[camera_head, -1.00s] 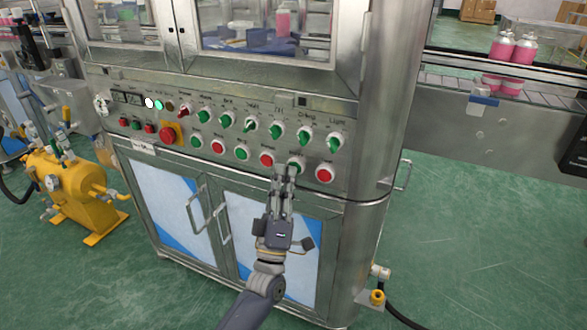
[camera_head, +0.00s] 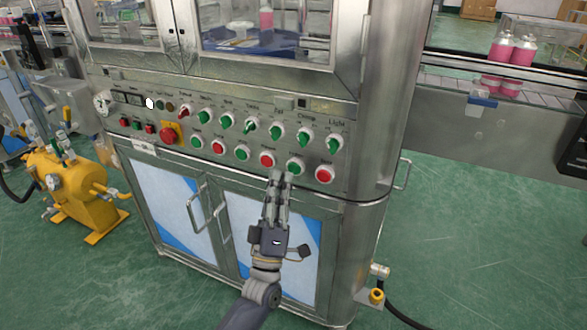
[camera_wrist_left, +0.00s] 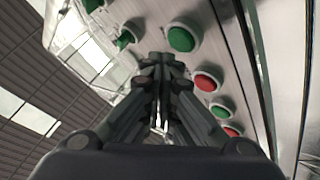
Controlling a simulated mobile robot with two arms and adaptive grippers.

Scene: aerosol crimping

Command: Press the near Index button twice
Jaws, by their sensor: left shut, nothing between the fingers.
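The control panel (camera_head: 345,165) has a lower row of round push buttons, green and red by turns. Their labels are too small to read, so I cannot tell by name which one is Index. A green button (camera_head: 296,167) sits second from the right, with a red button (camera_head: 325,174) to its right and another red button (camera_head: 267,159) to its left. My left gripper (camera_head: 276,174) is shut and empty, its tips just below and left of that green button, apparently off it. In the left wrist view a green button (camera_wrist_left: 182,38) is close beyond the shut fingertips. My right gripper is not in view.
A row of green-knobbed switches (camera_head: 276,131) runs above the buttons. A red emergency stop (camera_head: 168,134) is at the left. Door handles (camera_head: 222,222) stick out below the panel. A yellow pump (camera_head: 70,190) stands at left. The floor at right is mostly clear.

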